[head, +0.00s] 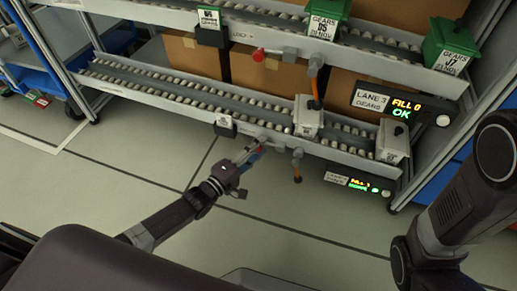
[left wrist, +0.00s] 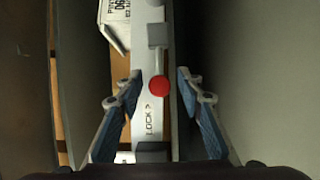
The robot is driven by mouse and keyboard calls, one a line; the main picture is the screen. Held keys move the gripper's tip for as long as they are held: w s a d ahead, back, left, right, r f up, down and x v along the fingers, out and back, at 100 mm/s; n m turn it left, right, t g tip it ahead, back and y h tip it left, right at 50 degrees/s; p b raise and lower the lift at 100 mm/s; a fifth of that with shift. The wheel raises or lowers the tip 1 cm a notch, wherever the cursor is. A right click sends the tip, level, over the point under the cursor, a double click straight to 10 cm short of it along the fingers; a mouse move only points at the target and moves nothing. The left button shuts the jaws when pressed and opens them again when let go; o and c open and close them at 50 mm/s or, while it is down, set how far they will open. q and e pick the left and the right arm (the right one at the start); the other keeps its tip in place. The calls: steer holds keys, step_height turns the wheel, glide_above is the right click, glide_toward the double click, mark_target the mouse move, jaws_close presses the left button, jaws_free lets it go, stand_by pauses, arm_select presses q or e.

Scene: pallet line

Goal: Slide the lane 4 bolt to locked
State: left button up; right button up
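The lower lane's bolt is on the front rail of the rack, and its red knob (head: 259,150) shows just past my left gripper (head: 250,152). The fingers straddle the rail and do not visibly grip the knob. My right gripper is out of view.
The upper lane has its own red knob (head: 258,55) and a LANE 3 display (head: 385,104) reading OK. A lit display (head: 357,182) hangs under the lower lane, its text too small to read. White bins (head: 307,117) stand on the rollers. The floor in front is clear.

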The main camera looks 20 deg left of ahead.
arm_select(q)
steer(key=shift+c, duration=0.4)
jaws_close()
steer(key=d+p, duration=0.1)
steer(key=d, duration=0.4)
steer(key=shift+s, duration=0.1)
steer(key=shift+o, duration=0.4)
jaws_free()
